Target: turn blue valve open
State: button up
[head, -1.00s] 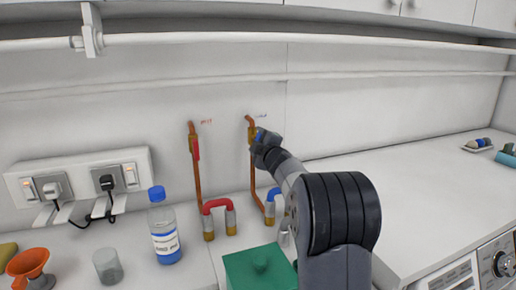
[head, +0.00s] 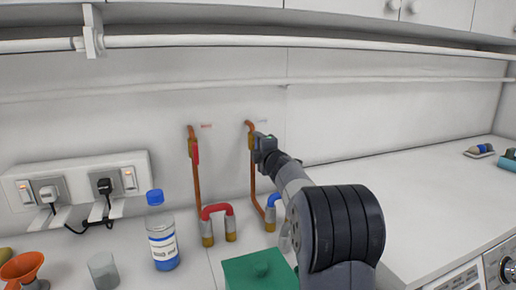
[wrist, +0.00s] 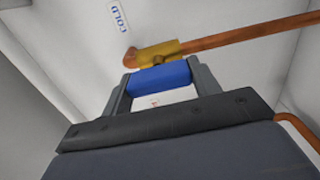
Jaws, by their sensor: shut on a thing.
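The blue valve handle (wrist: 160,76) is between the two fingers of my gripper (wrist: 160,88) in the wrist view. My gripper is shut on it. The handle lies close against the brass valve body (wrist: 165,51), which sits on a copper pipe (wrist: 245,36). In that view the handle runs roughly along the pipe. In the head view my gripper (head: 259,141) is at the upper part of the right copper pipe (head: 253,180) and hides most of the blue handle. A COLD label (wrist: 118,16) is on the wall beside the valve.
A red valve (head: 195,152) is on the left copper pipe (head: 197,183). A red U-shaped pipe (head: 217,208), a green box (head: 258,270), a blue-capped bottle (head: 162,240) and wall sockets (head: 75,182) stand nearby. The counter at right is mostly clear.

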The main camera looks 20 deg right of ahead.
jog(key=o, duration=1)
jog(key=s+b, duration=0.2)
jog(key=s, duration=0.8)
jog(key=shift+s, duration=0.4)
jog(key=w+p, duration=0.2)
jog(key=w, duration=0.9)
jog(key=shift+s, duration=0.15)
